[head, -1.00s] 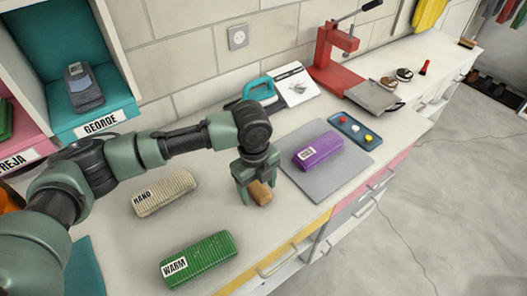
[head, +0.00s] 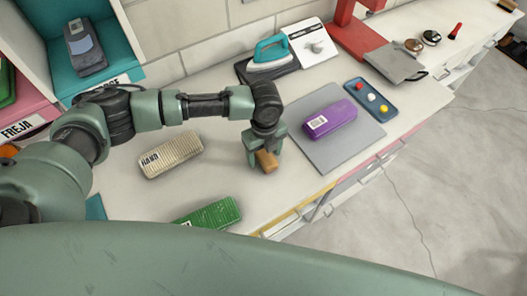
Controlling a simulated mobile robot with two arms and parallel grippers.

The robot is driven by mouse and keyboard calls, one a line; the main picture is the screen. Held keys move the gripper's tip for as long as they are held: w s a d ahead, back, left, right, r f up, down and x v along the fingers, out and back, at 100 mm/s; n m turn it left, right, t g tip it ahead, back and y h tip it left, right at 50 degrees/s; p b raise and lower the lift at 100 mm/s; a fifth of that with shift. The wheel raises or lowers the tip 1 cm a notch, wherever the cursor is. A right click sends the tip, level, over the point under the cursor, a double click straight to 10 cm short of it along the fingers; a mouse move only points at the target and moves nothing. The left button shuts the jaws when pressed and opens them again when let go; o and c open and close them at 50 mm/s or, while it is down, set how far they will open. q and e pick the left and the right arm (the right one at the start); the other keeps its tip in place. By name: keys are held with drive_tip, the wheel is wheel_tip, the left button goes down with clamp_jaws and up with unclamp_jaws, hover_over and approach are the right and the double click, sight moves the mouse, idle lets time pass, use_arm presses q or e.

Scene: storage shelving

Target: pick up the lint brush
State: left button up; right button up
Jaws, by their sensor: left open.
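A small brown wooden item, which looks like the lint brush (head: 267,162), lies on the white counter left of the grey mat. My left gripper (head: 263,160) points down over it from above. Its fingers are open, on either side of the brown item. I cannot tell whether they touch it, and the fingers hide part of it. My right gripper is not in view.
A beige ribbed block (head: 171,155) and a green block (head: 212,214) lie to the left. A purple block (head: 330,120) is on the grey mat (head: 345,150). Behind stand a teal iron (head: 268,55) and a red press (head: 357,38). My own green body part covers the foreground.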

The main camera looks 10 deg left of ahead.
sight(265, 154)
use_arm(q)
drive_tip(key=shift+s, duration=0.1)
drive_tip(key=c, duration=0.7)
clamp_jaws()
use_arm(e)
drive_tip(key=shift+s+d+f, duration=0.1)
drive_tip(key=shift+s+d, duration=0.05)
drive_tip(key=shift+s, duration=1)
use_arm(q)
drive_tip(key=shift+r, duration=0.1)
drive_tip(key=shift+r, duration=0.5)
wheel_tip(265, 154, up, 19)
drive_tip(key=b, duration=0.4)
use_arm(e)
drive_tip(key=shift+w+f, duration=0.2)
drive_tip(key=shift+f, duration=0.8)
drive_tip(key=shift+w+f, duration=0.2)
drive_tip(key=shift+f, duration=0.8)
